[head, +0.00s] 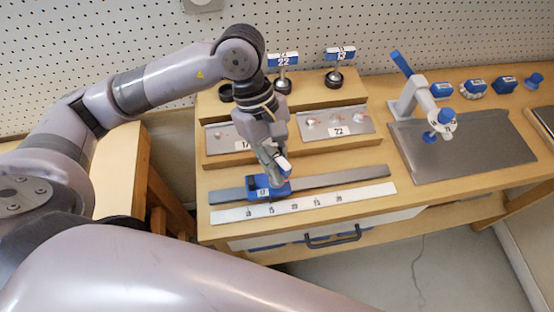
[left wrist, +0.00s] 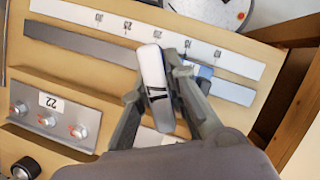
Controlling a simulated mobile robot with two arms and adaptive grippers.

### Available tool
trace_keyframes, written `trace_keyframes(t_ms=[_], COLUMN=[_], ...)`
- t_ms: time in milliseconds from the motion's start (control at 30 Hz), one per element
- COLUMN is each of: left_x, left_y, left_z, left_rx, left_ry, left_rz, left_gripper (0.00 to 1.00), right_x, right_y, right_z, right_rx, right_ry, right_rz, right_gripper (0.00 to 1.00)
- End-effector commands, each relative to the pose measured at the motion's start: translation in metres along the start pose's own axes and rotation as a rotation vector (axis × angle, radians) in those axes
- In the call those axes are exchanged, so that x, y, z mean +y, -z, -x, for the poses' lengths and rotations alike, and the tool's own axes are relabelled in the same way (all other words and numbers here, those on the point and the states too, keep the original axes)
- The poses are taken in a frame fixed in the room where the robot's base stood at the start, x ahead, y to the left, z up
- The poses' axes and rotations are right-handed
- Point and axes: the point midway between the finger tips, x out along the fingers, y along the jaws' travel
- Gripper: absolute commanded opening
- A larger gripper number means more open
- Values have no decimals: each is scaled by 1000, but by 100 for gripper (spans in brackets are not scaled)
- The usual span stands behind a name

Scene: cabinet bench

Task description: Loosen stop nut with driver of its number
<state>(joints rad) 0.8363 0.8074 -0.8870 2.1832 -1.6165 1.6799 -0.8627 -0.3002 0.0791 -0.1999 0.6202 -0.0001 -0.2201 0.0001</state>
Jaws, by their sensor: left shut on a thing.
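The blue stop (head: 277,186) sits on the grey rail, toward its left end, and its white label appears to read 17. My left gripper (head: 270,156) is above the stop, shut on a driver (head: 284,164) with a white-and-blue T-head. Drivers 22 (head: 283,60) and 13 (head: 340,55) stand in the rack. My right gripper is out of view.
The rack's left hole (head: 226,92) is empty. Panels marked 17 (head: 228,138) and 22 (head: 352,122) stand behind the rail (head: 345,178). A white scale (head: 370,196) lies in front.

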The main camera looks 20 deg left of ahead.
Motion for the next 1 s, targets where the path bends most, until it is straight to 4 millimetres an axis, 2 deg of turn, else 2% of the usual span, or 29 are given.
trace_keyframes(t_ms=[700,1000], left_x=[0,1], left_y=[0,0], left_z=[-1,1], left_rx=[1,0], left_ry=[-80,-92], left_rz=[189,224], left_gripper=[0,0], right_x=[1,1], right_y=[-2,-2], right_z=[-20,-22], right_rx=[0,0], right_ry=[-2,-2], right_rz=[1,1], right_gripper=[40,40])
